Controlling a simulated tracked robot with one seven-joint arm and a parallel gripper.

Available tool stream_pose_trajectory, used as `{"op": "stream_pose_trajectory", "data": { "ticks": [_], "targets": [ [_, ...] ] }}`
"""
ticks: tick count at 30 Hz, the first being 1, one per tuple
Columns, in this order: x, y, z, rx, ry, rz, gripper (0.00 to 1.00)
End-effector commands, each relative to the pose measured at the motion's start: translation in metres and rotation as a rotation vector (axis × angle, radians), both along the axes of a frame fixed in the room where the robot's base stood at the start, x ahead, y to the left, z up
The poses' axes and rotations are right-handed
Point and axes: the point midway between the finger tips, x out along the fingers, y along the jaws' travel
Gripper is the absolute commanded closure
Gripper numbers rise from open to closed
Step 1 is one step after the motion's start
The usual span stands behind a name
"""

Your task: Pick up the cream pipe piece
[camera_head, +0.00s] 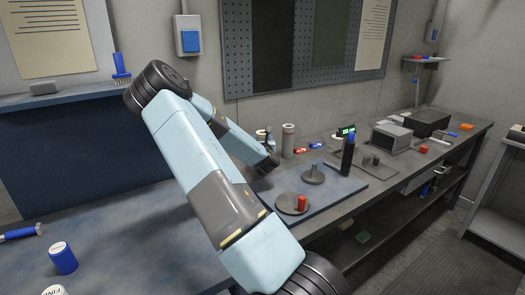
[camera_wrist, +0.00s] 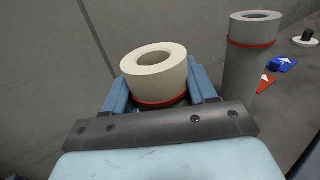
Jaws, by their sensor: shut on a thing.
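The cream pipe piece (camera_wrist: 160,82) is a short, thick, hollow ring with its open end toward the camera in the wrist view. A red band runs around its lower part, above a dark section. My gripper (camera_wrist: 158,92) has its blue fingers on either side of the piece and is shut on it. Whether the piece touches anything beneath cannot be told. In the head view my arm hides most of the gripper and the piece.
A grey pipe (camera_wrist: 251,50) with a red band stands close to the right in the wrist view; it also shows in the head view (camera_head: 288,140). Small blue (camera_wrist: 283,64) and red (camera_wrist: 265,84) pieces lie beyond it. A grey wall is behind. A red cylinder (camera_head: 301,203) stands on a round plate.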

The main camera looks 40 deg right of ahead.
Motion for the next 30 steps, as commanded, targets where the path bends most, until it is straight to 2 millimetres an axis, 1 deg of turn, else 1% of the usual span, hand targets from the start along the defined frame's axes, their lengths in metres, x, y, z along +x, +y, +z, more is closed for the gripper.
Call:
{"op": "stream_pose_trajectory", "data": {
  "ticks": [1, 3, 10, 14, 17, 19, 27, 28, 30],
  "targets": [
    [0.000, 0.000, 0.000, 0.000, 0.000, 0.000, 0.73],
    [0.000, 0.000, 0.000, 0.000, 0.000, 0.000, 0.77],
    [0.000, 0.000, 0.001, -0.001, -0.001, 0.000, 0.77],
    [0.000, 0.000, 0.010, -0.002, -0.001, 0.000, 0.77],
    [0.001, 0.001, 0.024, -0.002, -0.002, 0.001, 0.77],
    [-0.001, 0.003, 0.037, -0.002, -0.003, 0.001, 0.77],
    [-0.031, 0.035, 0.087, 0.000, -0.002, 0.003, 0.77],
    [-0.034, 0.039, 0.093, 0.000, -0.004, 0.003, 0.77],
    [-0.044, 0.048, 0.098, 0.000, -0.001, 0.002, 0.77]
  ]
}}
